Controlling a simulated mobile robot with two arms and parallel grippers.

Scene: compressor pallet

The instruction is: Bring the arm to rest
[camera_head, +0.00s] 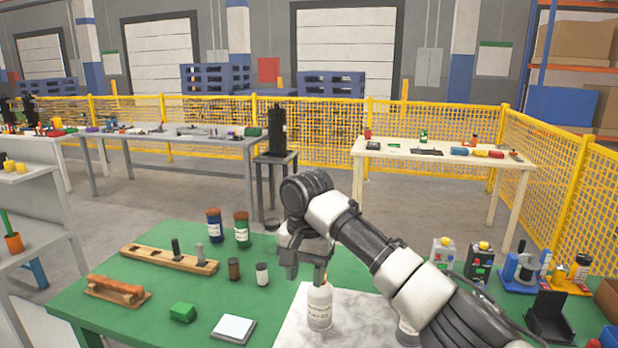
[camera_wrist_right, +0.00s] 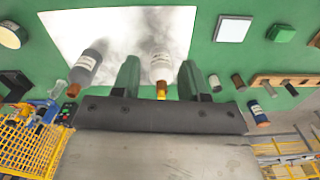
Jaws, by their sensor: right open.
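My right arm reaches in from the lower right in the head view. Its gripper (camera_head: 308,268) is just above a white labelled bottle (camera_head: 320,307) that stands upright on a white marbled sheet (camera_head: 292,334). In the right wrist view the two green fingers (camera_wrist_right: 158,82) are apart. The white bottle (camera_wrist_right: 161,66), with an orange-yellow cap, shows between them, with gaps at both sides. A grey labelled bottle (camera_wrist_right: 88,66) stands to its left in that view; my arm hides that part of the table in the head view. My left gripper is not in view.
The green table (camera_head: 150,250) also holds a wooden block rack (camera_head: 165,261), small bottles, a green box (camera_head: 182,312) and a white square (camera_head: 233,328). Devices and a black holder (camera_head: 550,318) stand to the right. A yellow mesh fence (camera_head: 330,125) lies behind.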

